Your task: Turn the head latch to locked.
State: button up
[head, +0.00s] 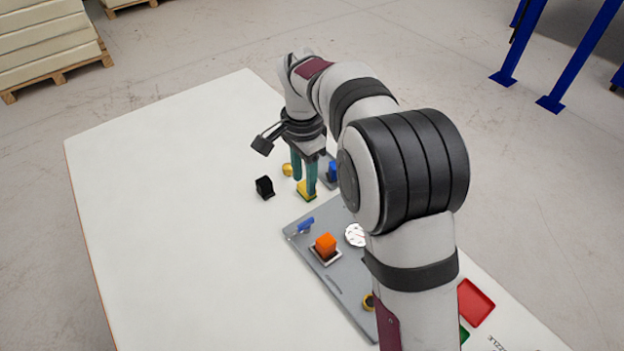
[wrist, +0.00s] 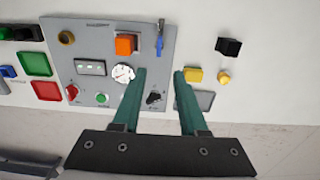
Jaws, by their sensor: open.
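A grey panel (wrist: 77,42) carries several fittings, and I cannot tell for sure which is the head latch. A blue lever (wrist: 160,42) sits at its upper right corner in the wrist view; it also shows in the head view (head: 304,225). A red knob (wrist: 72,91) and a black knob (wrist: 153,98) are on its lower part. No lettering for locked is readable. My gripper (wrist: 160,72) is open and empty, with two teal fingers pointing down. In the head view my gripper (head: 304,187) is beyond the panel, beside a yellow block (head: 306,194).
The panel also bears an orange block (head: 325,243), a white dial (wrist: 123,73) and a green button (wrist: 102,98). A black block (head: 264,187) and a yellow ball (wrist: 224,77) are near my gripper. Red and green trays (head: 475,302) are at lower right. The table's left side is clear.

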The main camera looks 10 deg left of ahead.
aim_at(306, 222)
notch_tip(306, 222, down, 14)
jog(key=shift+d+f, duration=0.1)
jog(key=shift+f, duration=0.15)
grip_shut()
